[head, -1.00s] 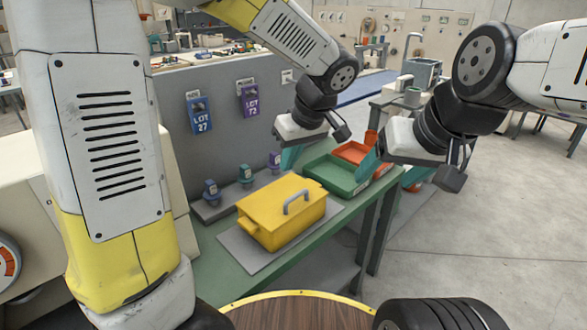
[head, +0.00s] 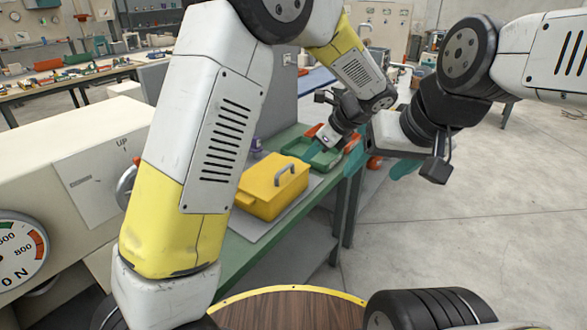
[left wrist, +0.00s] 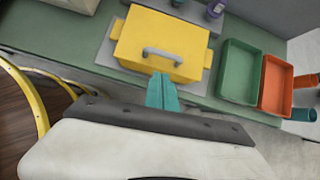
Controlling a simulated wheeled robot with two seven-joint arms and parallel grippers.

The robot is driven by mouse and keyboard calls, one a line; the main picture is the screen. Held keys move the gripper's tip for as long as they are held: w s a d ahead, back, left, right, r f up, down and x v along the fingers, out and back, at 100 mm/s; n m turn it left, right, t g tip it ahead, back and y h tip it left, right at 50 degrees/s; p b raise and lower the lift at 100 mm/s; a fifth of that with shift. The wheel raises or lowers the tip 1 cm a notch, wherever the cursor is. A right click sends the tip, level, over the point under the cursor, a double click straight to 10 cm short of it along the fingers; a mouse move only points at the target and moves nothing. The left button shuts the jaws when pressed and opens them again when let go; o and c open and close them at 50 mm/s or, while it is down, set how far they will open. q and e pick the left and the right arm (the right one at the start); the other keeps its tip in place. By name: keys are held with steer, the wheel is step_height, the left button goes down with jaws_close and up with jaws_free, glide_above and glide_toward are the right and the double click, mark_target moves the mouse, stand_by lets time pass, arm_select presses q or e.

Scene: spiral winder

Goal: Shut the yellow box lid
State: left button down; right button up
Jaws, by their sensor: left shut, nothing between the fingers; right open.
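The yellow box (head: 270,203) stands on a grey mat on the green bench. Its yellow lid (head: 262,180), with a grey handle (head: 286,171), lies down over the box; no gap shows. Box and handle also show in the left wrist view, the lid (left wrist: 188,37) flat on top. My left gripper (head: 310,152) is beyond the box in the head view, partly lost against the green tray. In the left wrist view its teal fingers (left wrist: 162,92) are shut and empty, just off the box's handle side. My right gripper (head: 380,163) is open and empty, right of the bench.
A green tray (left wrist: 238,70) and an orange tray (left wrist: 274,84) stand beside the box. A purple-topped item (left wrist: 215,9) is close behind it. My left arm hides part of the bench in the head view. Open floor (head: 450,240) lies to the right.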

arm_select(q)
glide_toward(285, 179)
steer(key=shift+m, duration=0.4)
steer(key=x, duration=0.5)
steer(key=shift+a+f, duration=0.1)
steer(key=shift+f, duration=0.05)
